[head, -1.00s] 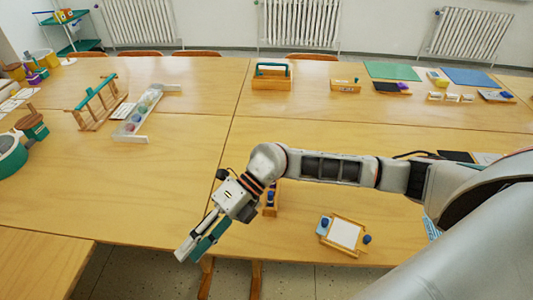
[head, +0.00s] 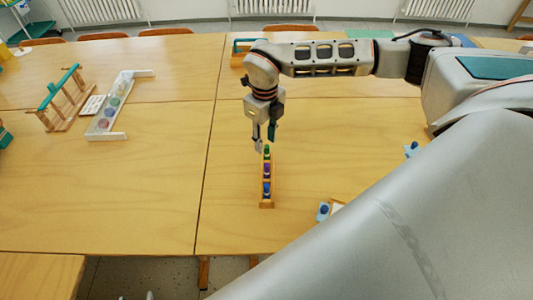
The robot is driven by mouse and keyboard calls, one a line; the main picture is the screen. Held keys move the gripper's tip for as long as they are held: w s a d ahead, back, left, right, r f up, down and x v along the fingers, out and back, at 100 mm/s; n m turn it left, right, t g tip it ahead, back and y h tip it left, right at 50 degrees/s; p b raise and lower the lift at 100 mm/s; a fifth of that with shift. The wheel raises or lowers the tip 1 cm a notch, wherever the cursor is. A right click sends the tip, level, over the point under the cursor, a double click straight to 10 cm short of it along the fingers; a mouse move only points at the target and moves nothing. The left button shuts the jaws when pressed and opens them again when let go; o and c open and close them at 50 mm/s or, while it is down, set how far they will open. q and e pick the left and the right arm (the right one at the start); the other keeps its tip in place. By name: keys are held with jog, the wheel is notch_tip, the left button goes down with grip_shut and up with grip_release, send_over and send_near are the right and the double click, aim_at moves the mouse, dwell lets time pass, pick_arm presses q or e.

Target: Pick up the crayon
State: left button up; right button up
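A narrow wooden holder (head: 267,204) stands on the table in the middle of the head view. It holds small upright pieces: a green one (head: 267,151) at the far end, a purple one (head: 267,170) in the middle and a blue one (head: 267,188) at the near end. They are too small for me to tell whether any is the crayon. My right gripper (head: 264,141) points down just above the far end, close to the green piece. Its fingers are apart, with nothing visibly held. I cannot tell whether it touches the green piece. My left gripper is not in view.
A white stand with coloured balls (head: 112,105) and a wooden rack with a green bar (head: 62,97) stand at left. The table left of the holder is clear.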

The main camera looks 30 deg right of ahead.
aim_at(267, 146)
jog(key=f, duration=0.4)
jog(key=shift+s+d+f, duration=0.1)
jog(key=shift+s+f, duration=0.1)
jog(key=shift+s, duration=0.05)
grip_shut()
jog(key=shift+r, duration=0.15)
notch_tip(267, 146, up, 20)
dwell(0.4)
